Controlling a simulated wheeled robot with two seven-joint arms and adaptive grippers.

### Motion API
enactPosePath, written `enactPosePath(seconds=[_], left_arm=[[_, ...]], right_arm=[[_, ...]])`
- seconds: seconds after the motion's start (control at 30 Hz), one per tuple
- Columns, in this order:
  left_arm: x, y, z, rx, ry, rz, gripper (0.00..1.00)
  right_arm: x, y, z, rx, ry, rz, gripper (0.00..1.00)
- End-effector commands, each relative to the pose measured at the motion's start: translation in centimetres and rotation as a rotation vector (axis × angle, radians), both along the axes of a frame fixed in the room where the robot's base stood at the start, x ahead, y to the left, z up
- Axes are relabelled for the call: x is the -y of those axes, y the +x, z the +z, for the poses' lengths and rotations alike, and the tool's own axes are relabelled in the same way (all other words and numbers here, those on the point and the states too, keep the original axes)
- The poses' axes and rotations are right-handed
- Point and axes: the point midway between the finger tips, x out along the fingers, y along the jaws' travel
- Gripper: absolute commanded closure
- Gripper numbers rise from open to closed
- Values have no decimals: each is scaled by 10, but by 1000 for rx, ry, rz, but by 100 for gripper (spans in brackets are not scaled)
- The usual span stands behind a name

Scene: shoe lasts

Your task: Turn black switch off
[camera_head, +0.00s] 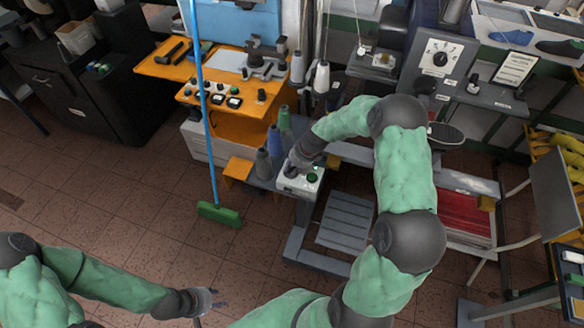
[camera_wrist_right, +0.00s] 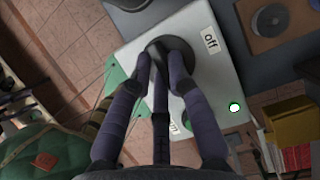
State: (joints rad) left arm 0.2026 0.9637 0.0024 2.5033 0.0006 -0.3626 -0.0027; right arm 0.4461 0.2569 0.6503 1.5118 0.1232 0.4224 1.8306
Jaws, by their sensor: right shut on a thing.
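The black switch (camera_wrist_right: 156,46) is a round dark knob on a pale control box (camera_wrist_right: 128,57). In the head view the box (camera_head: 298,184) stands at the centre, below the tip of my right arm. My right gripper (camera_wrist_right: 160,62) is shut on the black switch, its fingers covering much of the knob, so its pointing direction is hard to tell. An "off" label (camera_wrist_right: 210,40) is beside the knob, and another label (camera_wrist_right: 174,127) is partly hidden by a finger. A green lamp (camera_wrist_right: 234,107) glows on the box. My left gripper (camera_head: 212,298) is open and empty, low above the floor.
Thread cones (camera_head: 264,164) stand left of the box. A green broom (camera_head: 218,212) with a blue handle stands further left. An orange workbench (camera_head: 222,90) is behind. A grey slatted platform (camera_head: 346,220) lies right of the box. The tiled floor at left is clear.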

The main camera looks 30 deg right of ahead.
Motion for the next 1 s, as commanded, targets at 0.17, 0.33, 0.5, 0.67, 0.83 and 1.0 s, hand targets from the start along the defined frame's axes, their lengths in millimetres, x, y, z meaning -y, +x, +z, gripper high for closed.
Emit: enactPosePath(seconds=[0.17, 0.33, 0.5, 0.67, 0.83, 1.0], left_arm=[[0, 0, 0, 0, 0, 0, 60], [0, 0, 1, 0, 0, 0, 60], [0, 0, 2, 0, 0, 0, 60], [0, 0, 3, 0, 0, 0, 60], [0, 0, 5, 0, 0, 0, 60], [0, 0, 5, 0, 0, 0, 60]], right_arm=[[1, 1, 0, 1, -1, 24, 100], [1, 1, 0, 1, 0, 97, 100], [2, 1, 0, 1, 1, 224, 100], [3, 2, 0, 0, 1, 373, 100], [4, 2, 1, 1, 1, 537, 100], [4, 3, 0, 0, 0, 699, 100]])
